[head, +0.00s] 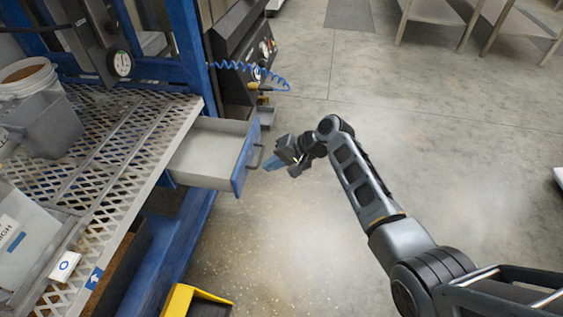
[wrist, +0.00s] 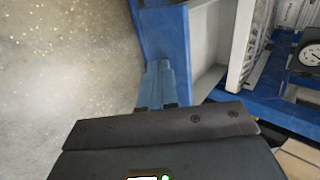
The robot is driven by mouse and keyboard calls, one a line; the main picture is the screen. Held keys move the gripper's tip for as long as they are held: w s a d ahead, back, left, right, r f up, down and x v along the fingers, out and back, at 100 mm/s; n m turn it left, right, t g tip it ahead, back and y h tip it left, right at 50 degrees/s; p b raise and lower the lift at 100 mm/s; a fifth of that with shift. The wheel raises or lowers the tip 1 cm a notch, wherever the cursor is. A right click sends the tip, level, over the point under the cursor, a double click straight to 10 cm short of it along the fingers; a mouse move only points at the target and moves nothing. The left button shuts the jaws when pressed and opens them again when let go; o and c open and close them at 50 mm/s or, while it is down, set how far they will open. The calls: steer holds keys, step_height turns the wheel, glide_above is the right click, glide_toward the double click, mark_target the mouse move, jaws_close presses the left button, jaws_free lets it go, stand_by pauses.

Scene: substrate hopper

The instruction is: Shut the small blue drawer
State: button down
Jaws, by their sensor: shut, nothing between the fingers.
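The small drawer (head: 210,160) has a blue front and a pale grey inside. It stands pulled out from the blue frame at the side of the mesh bench, and it looks empty. A dark handle (head: 256,156) is on its front. My gripper (head: 271,164) is shut and empty, just right of the drawer front, by the handle. In the wrist view the blue fingers (wrist: 157,85) point toward the blue drawer front (wrist: 167,32). I cannot tell whether they touch it.
The mesh bench top (head: 140,140) holds a grey bin (head: 45,125) and a white bucket (head: 28,78). A coiled blue hose (head: 250,70) hangs behind the drawer. A yellow bin (head: 180,300) is on the floor below.

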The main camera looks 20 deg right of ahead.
mark_target(241, 170)
steer(key=shift+w+a+f+b, duration=0.4)
steer(key=shift+w+a, duration=0.2)
steer(key=shift+a, duration=0.25)
steer(key=shift+w+a+f+b, duration=0.35)
steer(key=shift+w+a, duration=0.3)
steer(key=shift+a, duration=0.25)
steer(key=shift+w+a+f+b, duration=0.4)
steer(key=shift+w+a, duration=0.2)
steer(key=shift+a, duration=0.25)
